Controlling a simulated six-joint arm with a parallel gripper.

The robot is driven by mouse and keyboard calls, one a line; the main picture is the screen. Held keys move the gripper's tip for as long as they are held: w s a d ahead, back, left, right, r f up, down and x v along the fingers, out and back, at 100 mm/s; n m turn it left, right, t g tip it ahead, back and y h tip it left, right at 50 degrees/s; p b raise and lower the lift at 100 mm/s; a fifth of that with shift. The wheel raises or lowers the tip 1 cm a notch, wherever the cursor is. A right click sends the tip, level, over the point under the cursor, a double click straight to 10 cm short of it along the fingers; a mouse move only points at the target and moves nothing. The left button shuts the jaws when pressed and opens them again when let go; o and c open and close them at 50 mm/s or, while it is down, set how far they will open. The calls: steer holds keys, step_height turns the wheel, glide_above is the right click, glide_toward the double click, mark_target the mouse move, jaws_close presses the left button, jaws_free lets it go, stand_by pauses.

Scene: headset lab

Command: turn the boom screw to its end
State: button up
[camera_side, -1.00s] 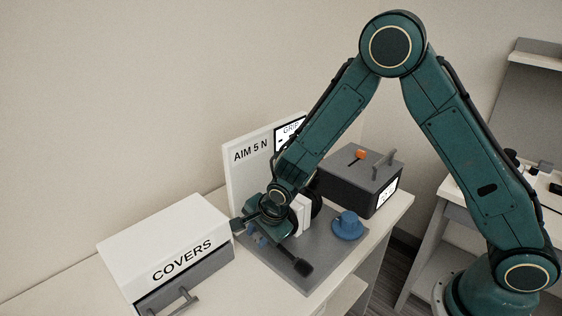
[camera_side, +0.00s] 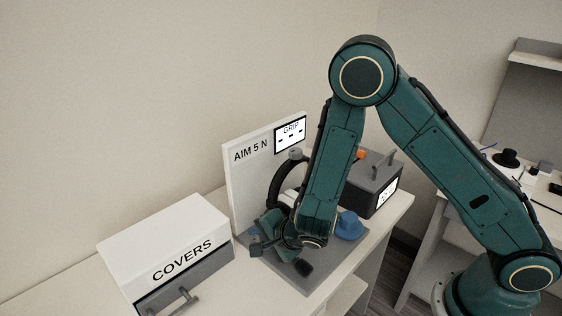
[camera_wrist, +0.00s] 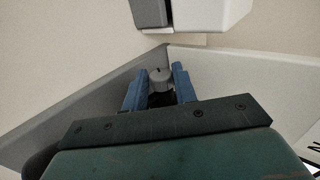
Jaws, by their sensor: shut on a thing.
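My gripper (camera_wrist: 158,80) shows in the wrist view with its two blue fingers on either side of a small round grey knob, which I take as the boom screw (camera_wrist: 160,74). The fingers are shut on it, though a thin gap seems to show at each side. In the side view, my gripper (camera_side: 262,242) is low at the left of the headset on the grey base plate (camera_side: 340,262). The screw is hidden there behind my gripper. The headset's dark band (camera_side: 275,185) stands upright, and the black boom tip (camera_side: 303,267) lies in front of it.
The white AIM 5 N board (camera_side: 240,175) stands behind, with a GRIP display (camera_side: 291,133). The white COVERS box (camera_side: 165,245) is close on the left. A blue round piece (camera_side: 349,224) sits right of my arm. A dark box (camera_side: 385,185) stands at the back right.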

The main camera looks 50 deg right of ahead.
steer(key=shift+t, duration=0.3)
stand_by(0.4)
steer(key=o, duration=1)
steer(key=shift+s, duration=0.1)
steer(key=shift+v, duration=3.7)
steer(key=shift+r, duration=0.1)
